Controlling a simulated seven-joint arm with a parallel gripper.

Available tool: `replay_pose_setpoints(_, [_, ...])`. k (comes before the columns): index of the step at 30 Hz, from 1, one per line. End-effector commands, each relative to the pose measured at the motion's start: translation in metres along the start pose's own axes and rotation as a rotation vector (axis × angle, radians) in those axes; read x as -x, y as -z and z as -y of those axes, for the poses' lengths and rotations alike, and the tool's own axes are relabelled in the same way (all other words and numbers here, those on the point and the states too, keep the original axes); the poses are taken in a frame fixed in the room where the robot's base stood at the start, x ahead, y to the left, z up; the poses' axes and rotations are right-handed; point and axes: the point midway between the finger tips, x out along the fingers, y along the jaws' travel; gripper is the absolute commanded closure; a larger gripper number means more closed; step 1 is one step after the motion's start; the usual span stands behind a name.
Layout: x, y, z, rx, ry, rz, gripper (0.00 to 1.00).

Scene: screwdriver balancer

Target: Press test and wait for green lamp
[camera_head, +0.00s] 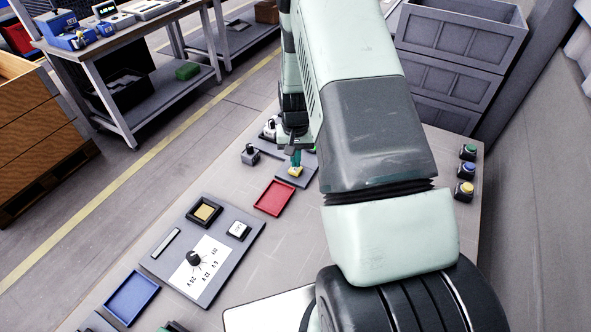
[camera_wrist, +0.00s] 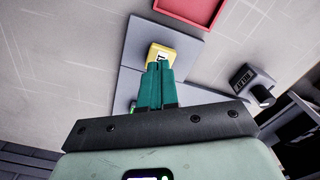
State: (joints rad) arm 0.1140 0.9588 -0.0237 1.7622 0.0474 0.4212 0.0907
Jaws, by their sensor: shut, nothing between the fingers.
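My gripper (camera_head: 296,158) is shut and empty, pointing down at a small yellow block (camera_head: 296,171) on a grey plate (camera_head: 285,178). In the wrist view the closed teal fingertips (camera_wrist: 160,66) overlap the near edge of the yellow block (camera_wrist: 163,50), which carries a black-and-white mark. I cannot tell whether they touch or press it. A small green spot (camera_wrist: 132,105) shows beside the fingers on the grey plate, mostly hidden; I cannot tell if it is a lit lamp.
A red tray (camera_head: 274,198) lies beside the plate. A dark device (camera_head: 250,155) stands to its left. A dial panel (camera_head: 222,281) and a blue tray (camera_head: 132,298) lie nearer. Green (camera_head: 468,152), blue (camera_head: 469,168) and yellow (camera_head: 464,190) topped boxes line the right edge.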

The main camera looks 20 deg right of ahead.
Motion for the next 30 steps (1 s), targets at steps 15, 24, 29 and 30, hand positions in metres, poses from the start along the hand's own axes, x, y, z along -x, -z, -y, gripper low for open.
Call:
replay_pose_setpoints(15, [-0.008,0.0,0.0,0.0,0.0,0.0,1.0])
replay_pose_setpoints(24, [-0.012,0.0,0.0,0.0,0.0,0.0,1.0])
replay_pose_setpoints(29, [-0.014,0.0,0.0,0.0,0.0,0.0,1.0])
replay_pose_setpoints(30, [-0.015,0.0,0.0,0.0,0.0,0.0,1.0])
